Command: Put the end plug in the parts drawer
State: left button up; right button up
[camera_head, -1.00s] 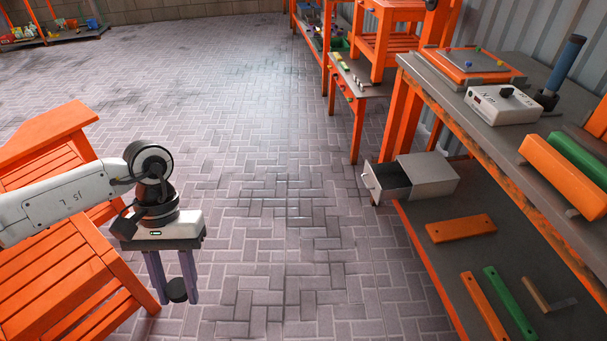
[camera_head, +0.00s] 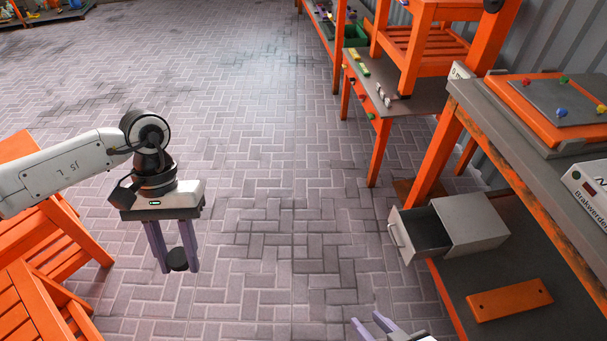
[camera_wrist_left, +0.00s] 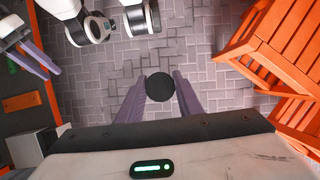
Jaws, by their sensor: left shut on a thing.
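The end plug, a black disc, shows in the head view (camera_head: 178,259) and the left wrist view (camera_wrist_left: 160,87). My left gripper (camera_head: 177,266) is shut on it and holds it between its purple fingertips, above the paved floor. The parts drawer (camera_head: 420,236) is pulled out of a grey cabinet (camera_head: 473,220) on the workbench's lower shelf, well to the right of my left gripper. Its visible inside looks empty. My right gripper (camera_head: 374,327) is partly in view at the bottom edge, its fingers apart with nothing seen between them.
An orange slatted bench (camera_head: 45,250) stands at the left. The workbench (camera_head: 545,195) on the right has an orange block (camera_head: 509,299) on its lower shelf. A smaller table (camera_head: 400,100) stands beyond the cabinet. The paved floor between is clear.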

aim_at(422, 247)
jog(key=i, duration=0.95)
jog(key=z, duration=2.15)
jog(key=i, duration=0.5)
